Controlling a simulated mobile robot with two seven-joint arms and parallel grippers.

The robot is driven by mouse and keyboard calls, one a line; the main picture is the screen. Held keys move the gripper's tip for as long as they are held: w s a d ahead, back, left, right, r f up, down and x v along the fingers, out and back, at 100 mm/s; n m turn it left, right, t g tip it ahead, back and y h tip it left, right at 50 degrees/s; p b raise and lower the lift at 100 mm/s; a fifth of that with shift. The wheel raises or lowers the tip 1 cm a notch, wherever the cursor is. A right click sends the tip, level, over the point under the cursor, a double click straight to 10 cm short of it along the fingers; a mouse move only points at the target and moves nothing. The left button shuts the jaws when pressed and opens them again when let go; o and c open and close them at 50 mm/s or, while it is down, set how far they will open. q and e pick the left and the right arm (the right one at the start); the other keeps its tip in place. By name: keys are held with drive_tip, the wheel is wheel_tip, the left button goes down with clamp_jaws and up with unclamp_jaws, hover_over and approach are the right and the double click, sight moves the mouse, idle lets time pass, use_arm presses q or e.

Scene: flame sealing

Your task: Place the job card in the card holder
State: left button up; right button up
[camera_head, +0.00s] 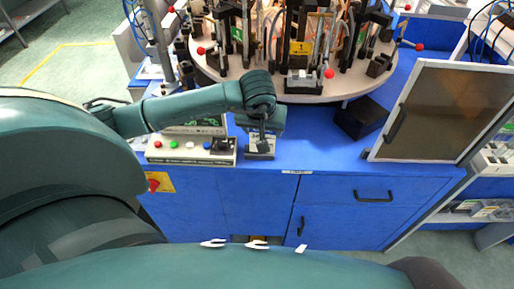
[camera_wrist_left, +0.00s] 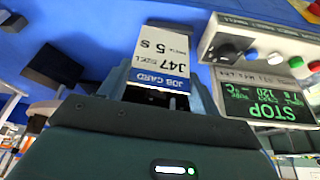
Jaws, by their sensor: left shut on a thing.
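The job card (camera_wrist_left: 160,55) is white with a blue strip and the print "J47"; it shows upside down in the left wrist view. My left gripper (camera_wrist_left: 158,100) is shut on its blue-strip end. A grey edge (camera_wrist_left: 170,25), apparently the card holder, lies at the card's far end; I cannot tell whether the card is inside it. In the head view my left gripper (camera_head: 262,136) points down over a small pale piece (camera_head: 260,152) near the bench's front edge, and mostly hides the card. My right gripper is not in view.
A control box (camera_head: 190,149) with coloured buttons and a green display stands just left of the gripper. A round turntable (camera_head: 300,90) with burners and fixtures is behind. A black box (camera_head: 361,118) and a framed dark panel (camera_head: 445,110) stand right. Blue bench between is clear.

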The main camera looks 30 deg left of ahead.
use_arm(q)
wheel_tip(320, 180, up, 4)
drive_tip(key=w+a+f+n, duration=0.1)
drive_tip(key=w+a, duration=0.1)
drive_tip(key=shift+n, duration=0.3)
drive_tip(key=f+b, duration=0.2)
drive_tip(key=f, duration=0.1)
drive_tip(key=f+b, duration=0.1)
drive_tip(key=f, duration=0.2)
drive_tip(key=f+b, duration=0.2)
drive_tip(key=f, duration=0.1)
drive_tip(key=shift+w+a+f+b, duration=0.2)
drive_tip(key=shift+w+b, duration=0.05)
drive_tip(key=shift+b, duration=0.1)
drive_tip(key=shift+r, duration=0.15)
drive_tip(key=shift+y, duration=0.3)
drive_tip(key=o, duration=0.9)
drive_tip(key=shift+c, duration=0.2)
drive_tip(key=shift+o, duration=0.6)
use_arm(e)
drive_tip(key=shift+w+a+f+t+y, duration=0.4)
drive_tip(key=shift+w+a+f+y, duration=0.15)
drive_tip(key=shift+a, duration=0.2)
